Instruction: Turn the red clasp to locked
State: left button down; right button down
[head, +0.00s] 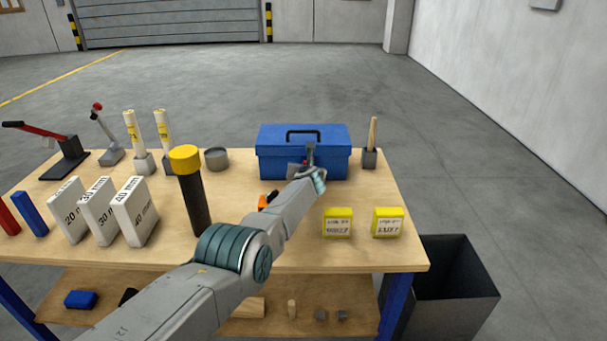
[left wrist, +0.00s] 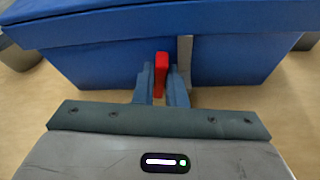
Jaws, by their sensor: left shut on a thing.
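The blue toolbox (head: 275,165) stands at the back of the workbench with its lid down and a black handle on top. In the left wrist view its front wall (left wrist: 95,68) fills the upper part. The red clasp (left wrist: 161,66) is on that front, pointing upright, just left of a grey vertical strip (left wrist: 185,52). My left gripper (left wrist: 160,84) is shut on the red clasp, one finger on each side. In the head view the left gripper (head: 309,158) is at the box front and mostly hides the clasp. My right gripper is not in view.
Yellow boxes (head: 338,223) stand right of my arm. A black cylinder with a yellow cap (head: 186,160), white size blocks (head: 137,211) and a grey round tin (head: 216,158) stand left. A holder with a wooden stick (head: 371,145) is right of the toolbox.

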pick_arm(q)
jog(key=shift+f, duration=0.1)
jog(key=shift+m, duration=0.3)
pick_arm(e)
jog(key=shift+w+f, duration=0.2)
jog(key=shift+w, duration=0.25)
pick_arm(q)
jog(key=c, duration=1.5)
grip_release()
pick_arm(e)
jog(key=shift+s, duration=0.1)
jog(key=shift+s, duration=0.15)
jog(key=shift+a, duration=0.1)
